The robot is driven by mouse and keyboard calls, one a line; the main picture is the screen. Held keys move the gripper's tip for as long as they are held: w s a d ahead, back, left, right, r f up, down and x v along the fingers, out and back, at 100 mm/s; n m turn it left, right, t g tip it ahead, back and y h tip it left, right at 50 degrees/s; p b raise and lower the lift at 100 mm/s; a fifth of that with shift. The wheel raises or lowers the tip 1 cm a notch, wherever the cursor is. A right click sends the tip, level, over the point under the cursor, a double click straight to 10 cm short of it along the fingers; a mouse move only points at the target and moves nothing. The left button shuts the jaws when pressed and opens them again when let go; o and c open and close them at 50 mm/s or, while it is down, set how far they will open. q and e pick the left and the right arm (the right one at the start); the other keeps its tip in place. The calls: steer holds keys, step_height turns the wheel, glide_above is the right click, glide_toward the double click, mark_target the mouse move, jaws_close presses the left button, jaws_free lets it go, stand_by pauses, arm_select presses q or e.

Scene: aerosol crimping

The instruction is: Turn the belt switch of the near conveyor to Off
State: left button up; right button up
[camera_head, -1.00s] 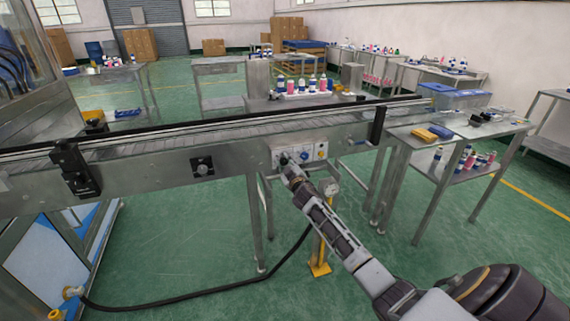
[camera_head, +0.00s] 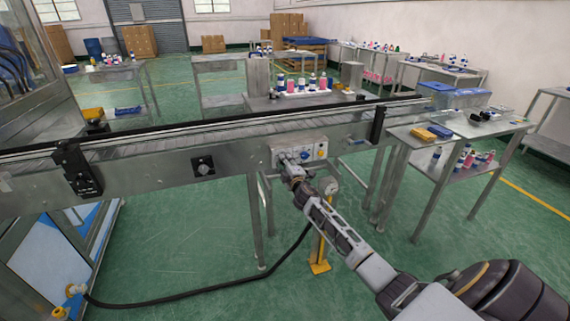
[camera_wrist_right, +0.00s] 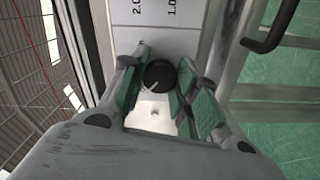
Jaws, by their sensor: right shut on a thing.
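The near conveyor (camera_head: 225,157) runs across the head view, with a pale control panel (camera_head: 312,141) on its front side. My right gripper (camera_head: 287,161) is at the left part of this panel. In the right wrist view, my right gripper's green-padded fingers (camera_wrist_right: 159,80) are shut on a black round knob (camera_wrist_right: 160,73) with a light pointer mark. The panel face beyond the knob carries the printed numbers 2.0 and 1.0. In the head view the gripper largely hides this knob. A blue knob (camera_head: 304,155) shows to the right of the gripper. My left gripper is not in view.
A separate dark knob box (camera_head: 203,166) sits left of the panel on the conveyor side. A yellow-footed post (camera_head: 319,266) stands below the panel. A steel table (camera_head: 415,140) with bottles stands at the right. A black hose (camera_head: 190,301) lies on the green floor.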

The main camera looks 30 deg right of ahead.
steer(key=shift+f, duration=0.1)
steer(key=o, duration=1)
steer(key=shift+o, duration=0.2)
steer(key=v, duration=1.2)
stand_by(0.4)
steer(key=shift+d, duration=0.1)
